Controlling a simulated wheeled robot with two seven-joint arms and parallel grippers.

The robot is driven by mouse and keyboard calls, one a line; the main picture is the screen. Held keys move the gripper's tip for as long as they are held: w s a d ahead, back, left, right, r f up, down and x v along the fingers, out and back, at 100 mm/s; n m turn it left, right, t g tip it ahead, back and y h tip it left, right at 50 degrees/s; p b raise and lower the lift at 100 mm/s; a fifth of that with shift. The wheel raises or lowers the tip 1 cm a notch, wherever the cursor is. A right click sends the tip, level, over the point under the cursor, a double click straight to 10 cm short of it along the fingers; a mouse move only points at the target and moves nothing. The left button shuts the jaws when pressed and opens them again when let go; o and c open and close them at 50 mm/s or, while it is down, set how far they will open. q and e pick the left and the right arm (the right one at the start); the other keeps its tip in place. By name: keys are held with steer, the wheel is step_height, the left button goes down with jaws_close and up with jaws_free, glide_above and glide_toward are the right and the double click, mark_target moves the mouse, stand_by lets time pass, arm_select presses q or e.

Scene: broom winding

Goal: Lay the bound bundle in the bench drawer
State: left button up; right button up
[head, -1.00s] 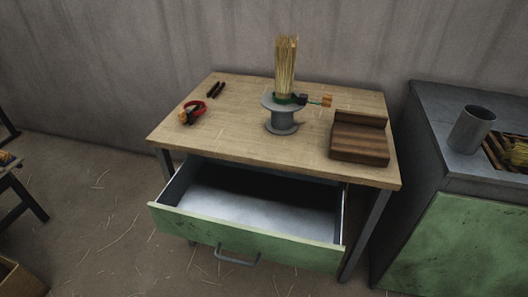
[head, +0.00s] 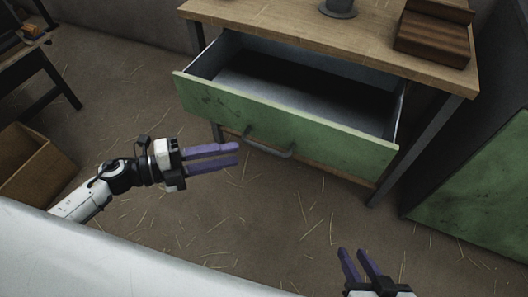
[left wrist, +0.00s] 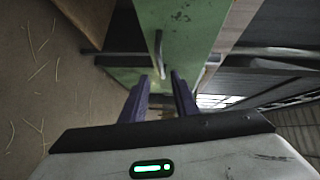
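The bench drawer (head: 285,125) is pulled open, with a green front and a bare grey inside where it shows. Its grey handle (head: 268,147) also appears in the left wrist view (left wrist: 160,55). The bound bundle is out of view now; only the lower part of the grey stand (head: 338,8) that held it shows at the top edge. My left gripper (head: 237,155) is open and empty, in front of and left of the handle, apart from it. My right gripper (head: 353,252) is open and empty, low at the bottom of the head view.
A ribbed wooden block (head: 435,40) sits on the bench top (head: 270,12) at right. A green-doored cabinet (head: 480,190) stands on the right. A cardboard box (head: 35,165) and a dark-legged stand (head: 45,70) are at left. The straw-littered floor before the drawer is clear.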

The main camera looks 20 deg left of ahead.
mark_target(264, 147)
arm_select(q)
steer(key=b+x, duration=0.1)
steer(key=x, duration=0.8)
steer(key=shift+w+d, duration=0.2)
steer(key=shift+d, duration=0.1)
jaws_close()
